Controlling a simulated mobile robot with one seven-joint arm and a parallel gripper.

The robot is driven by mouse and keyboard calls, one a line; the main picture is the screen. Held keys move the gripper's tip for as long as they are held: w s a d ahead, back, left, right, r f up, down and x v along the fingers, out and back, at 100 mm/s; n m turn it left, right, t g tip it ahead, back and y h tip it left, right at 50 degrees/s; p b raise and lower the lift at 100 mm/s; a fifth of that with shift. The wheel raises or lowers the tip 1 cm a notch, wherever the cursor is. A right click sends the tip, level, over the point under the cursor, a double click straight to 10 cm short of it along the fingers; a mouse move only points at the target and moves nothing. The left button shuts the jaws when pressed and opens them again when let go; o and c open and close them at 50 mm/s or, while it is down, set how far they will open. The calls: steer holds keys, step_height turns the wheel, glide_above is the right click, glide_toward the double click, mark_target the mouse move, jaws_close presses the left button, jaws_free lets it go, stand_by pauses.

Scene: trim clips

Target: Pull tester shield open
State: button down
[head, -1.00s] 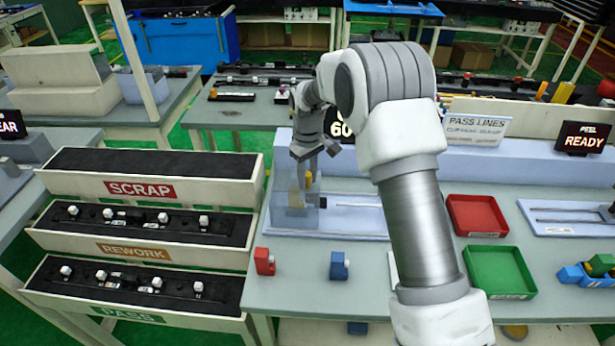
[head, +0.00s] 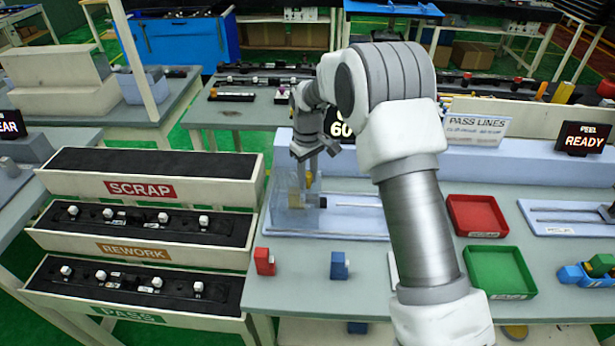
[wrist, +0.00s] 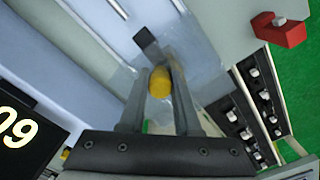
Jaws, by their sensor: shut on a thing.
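The tester shield (head: 290,218) is a clear box at the left end of the tester on the table. It covers part of a tan block with a dark end. Its yellow handle (head: 308,181) is mostly hidden by my gripper (head: 308,172) in the head view. In the wrist view, my gripper (wrist: 153,78) has its two fingers on either side of the yellow handle (wrist: 160,84), shut on it. The clear shield spreads around the fingertips there, and its edges are faint.
A red block (head: 264,262) and a blue block (head: 339,265) stand in front of the tester. Red (head: 477,216) and green (head: 499,272) trays lie to the right. SCRAP, REWORK and PASS racks (head: 140,188) stand at the left. A READY display (head: 583,138) stands behind.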

steer(key=d+b, duration=0.1)
steer(key=d, duration=1.1)
steer(key=shift+s+d+b, duration=0.15)
steer(key=shift+d+b, duration=0.1)
steer(key=shift+b, duration=0.05)
steer(key=c, duration=0.6)
jaws_free()
steer(key=shift+r, duration=8.75)
